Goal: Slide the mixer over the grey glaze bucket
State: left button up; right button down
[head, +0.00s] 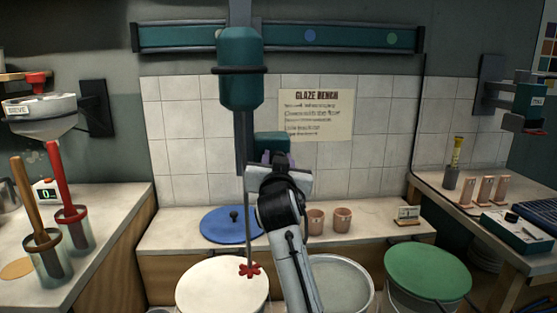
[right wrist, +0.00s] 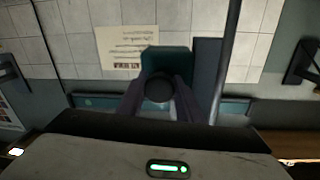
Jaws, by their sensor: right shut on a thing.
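The mixer (head: 240,75) is a teal motor unit hanging from the teal wall rail (head: 350,38). Its thin shaft runs down to a red propeller (head: 250,269), seen over the white bucket (head: 215,290); I cannot tell the propeller's height above it. The grey glaze bucket (head: 345,285) is just to the right, open, with grey glaze inside, partly hidden by my right arm. My right gripper (head: 275,163) is shut on the mixer's handle at the teal block. In the right wrist view its fingers close around a dark round knob (right wrist: 158,88). My left gripper is out of view.
The rail carries a blue dot (head: 310,36) and a green dot (head: 392,39). A green-topped bucket (head: 428,270) stands to the right. A blue lid (head: 230,224) and pink cups (head: 342,219) sit on the back bench. Side benches with tools flank the buckets.

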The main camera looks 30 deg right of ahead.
jog(key=c, duration=1.3)
grip_release()
jog(key=shift+o, duration=0.2)
jog(key=b+v, duration=0.1)
jog(key=v, duration=0.9)
jog(key=shift+s+a+f, duration=0.1)
